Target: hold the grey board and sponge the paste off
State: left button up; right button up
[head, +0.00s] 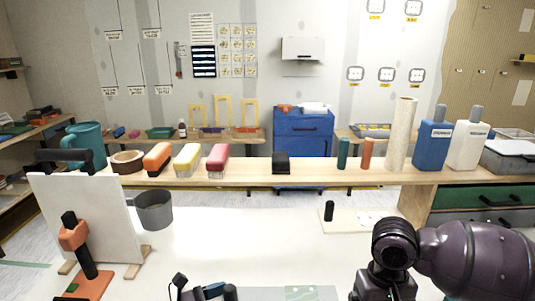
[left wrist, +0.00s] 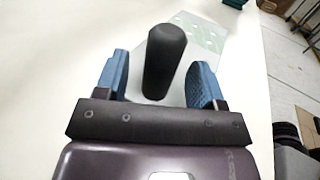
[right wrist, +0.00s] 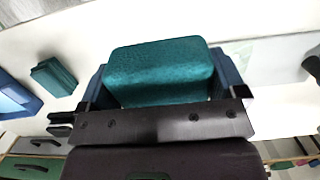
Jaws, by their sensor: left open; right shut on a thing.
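The grey board (head: 305,293) lies flat at the bottom edge of the head view, partly cut off, with pale green paste marks. In the left wrist view the board (left wrist: 197,56) has a black upright handle (left wrist: 165,60) at its near end. My left gripper (left wrist: 158,82) is open, its blue fingers on either side of the handle with gaps showing; it also shows at the bottom of the head view (head: 203,291). My right gripper (right wrist: 165,88) is shut on a teal sponge (right wrist: 160,70). The board (right wrist: 268,62) lies to the right of the sponge in that view.
A second teal block (right wrist: 53,77) lies on the white table. A white panel (head: 85,215) with an orange clamp (head: 74,236) stands at left beside a grey pot (head: 154,210). A pale plate (head: 355,220) with a black knob lies at right. The table's middle is clear.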

dwell(0.7)
pick_arm(q)
jog(key=shift+x, duration=0.85)
grip_shut()
jog(key=shift+f, duration=0.1)
dwell(0.6)
